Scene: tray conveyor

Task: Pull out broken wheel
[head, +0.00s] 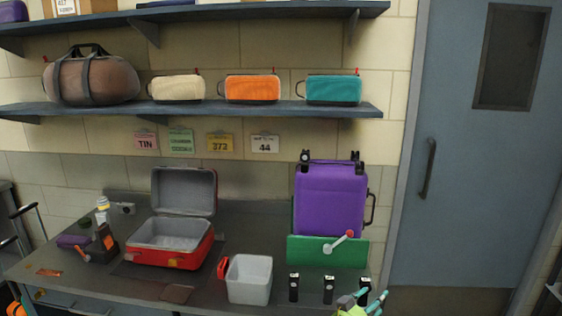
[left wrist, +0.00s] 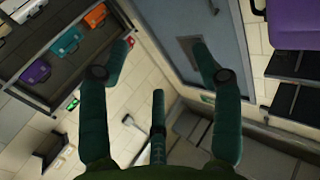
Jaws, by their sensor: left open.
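A purple suitcase (head: 330,198) stands upside down at the green holder (head: 305,251) on the bench. Two dark wheels show on its upper end, a left wheel (head: 305,157) and a right wheel (head: 355,156). I cannot tell which is broken. My left gripper (head: 374,298), with teal fingers, is at the bottom right of the head view, lower than the suitcase and apart from it. In the left wrist view the fingers (left wrist: 160,60) are spread and empty. Part of the purple suitcase (left wrist: 294,22) shows at the upper right there. My right gripper is not in view.
Several small black upright parts (head: 293,287) stand at the bench front. A white bin (head: 249,278) and an open red case (head: 172,256) are to their left. A red-and-white tool (head: 340,240) is at the green holder. Shelves (head: 200,110) with bags hang above.

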